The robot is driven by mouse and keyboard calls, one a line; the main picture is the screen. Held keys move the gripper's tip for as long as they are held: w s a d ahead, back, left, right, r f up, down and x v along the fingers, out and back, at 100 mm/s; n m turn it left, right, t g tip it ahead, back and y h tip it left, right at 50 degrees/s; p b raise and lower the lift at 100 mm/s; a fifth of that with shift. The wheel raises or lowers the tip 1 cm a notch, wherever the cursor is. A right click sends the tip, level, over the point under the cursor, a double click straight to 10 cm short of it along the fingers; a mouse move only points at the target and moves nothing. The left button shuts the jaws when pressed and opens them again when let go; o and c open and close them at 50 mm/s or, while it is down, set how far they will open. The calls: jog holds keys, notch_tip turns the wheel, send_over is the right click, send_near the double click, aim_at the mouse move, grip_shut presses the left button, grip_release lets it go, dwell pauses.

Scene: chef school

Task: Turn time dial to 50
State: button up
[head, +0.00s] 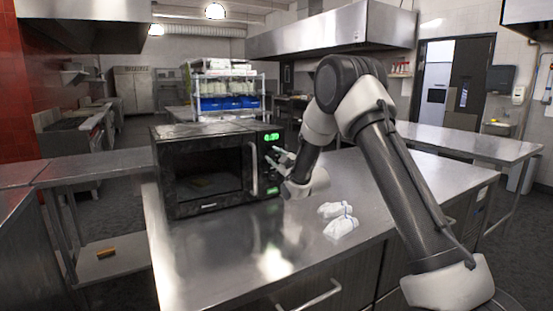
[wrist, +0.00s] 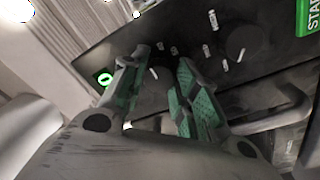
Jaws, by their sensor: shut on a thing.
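The black microwave (head: 205,165) stands on the steel counter. Its control panel is on its right side, with a lit green display (head: 271,137) that appears to read 0:30. My gripper (head: 282,160) is at this panel, below the display. In the wrist view, the fingers of my gripper (wrist: 157,90) are closed around a dark dial, mostly hidden between them. White marks show on the panel beside the fingertips. A second round dark dial (wrist: 243,41) stands apart from the fingers, near the green START button (wrist: 309,16).
The microwave door handle (head: 253,169) stands out just left of the panel, close to my gripper. Two crumpled white items (head: 339,226) lie on the counter (head: 250,285) in front of my arm. The counter's front is clear.

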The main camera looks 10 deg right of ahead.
jog(key=m, duration=0.6)
jog(key=shift+a+f+m+h, duration=0.1)
jog(key=shift+f+m+h, duration=0.05)
jog(key=shift+m+h, duration=0.2)
jog(key=m, duration=0.5)
jog(key=shift+s+m+h, duration=0.1)
jog(key=shift+m+h, duration=0.15)
jog(key=shift+h, duration=0.1)
jog(key=shift+a+m, duration=0.1)
jog(key=shift+m, duration=0.2)
jog(key=o, duration=1)
jog(key=v, duration=1.2)
